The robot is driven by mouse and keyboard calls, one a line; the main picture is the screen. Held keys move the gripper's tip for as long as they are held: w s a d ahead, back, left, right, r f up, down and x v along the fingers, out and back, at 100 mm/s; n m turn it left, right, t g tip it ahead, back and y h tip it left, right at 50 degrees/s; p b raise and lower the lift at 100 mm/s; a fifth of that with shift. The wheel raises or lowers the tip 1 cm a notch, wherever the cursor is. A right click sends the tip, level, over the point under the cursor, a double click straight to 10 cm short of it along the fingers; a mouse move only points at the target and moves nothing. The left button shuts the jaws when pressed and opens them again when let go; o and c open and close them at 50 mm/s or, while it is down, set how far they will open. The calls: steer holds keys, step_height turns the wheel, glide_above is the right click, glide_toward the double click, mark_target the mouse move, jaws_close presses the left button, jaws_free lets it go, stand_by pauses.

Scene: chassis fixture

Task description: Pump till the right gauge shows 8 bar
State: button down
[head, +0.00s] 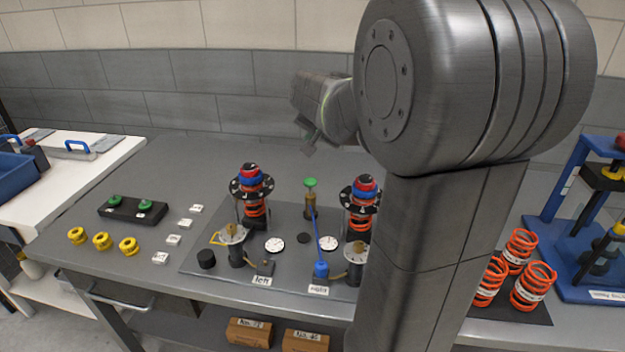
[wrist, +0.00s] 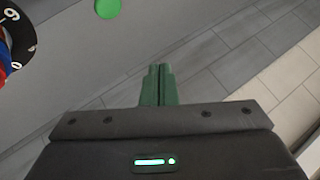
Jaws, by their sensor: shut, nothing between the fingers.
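The pump (head: 310,205) stands upright on the grey fixture plate, with its green knob (head: 310,183) on top. A green disc (wrist: 108,8) that looks like this knob shows at the top edge of the wrist view. A blue hose (head: 316,235) runs from the pump to a blue connector (head: 321,268) by the "right" label (head: 319,289). The right gauge (head: 328,243) is a small white dial; its reading is too small to tell. My gripper (wrist: 158,85) is shut and empty, apart from the knob. In the head view it is above and behind the pump.
The left gauge (head: 274,244) lies beside the right one. Two strut assemblies with orange springs (head: 255,210) flank the pump; a numbered black ring (wrist: 20,35) shows in the wrist view. My arm hides the plate's right part. The bench behind the pump is clear.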

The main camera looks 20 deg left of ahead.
mark_target(310, 180)
steer(key=shift+f+b, duration=3.35)
steer(key=shift+f, duration=1.1)
steer(key=shift+f+b, duration=0.3)
steer(key=shift+f, duration=0.1)
steer(key=shift+f+b, duration=1)
steer(key=shift+f, duration=0.3)
steer(key=shift+r, duration=0.1)
steer(key=shift+r+p, duration=1.35)
steer(key=shift+r, duration=0.25)
steer(key=shift+r+p, duration=2)
steer(key=shift+r, duration=0.55)
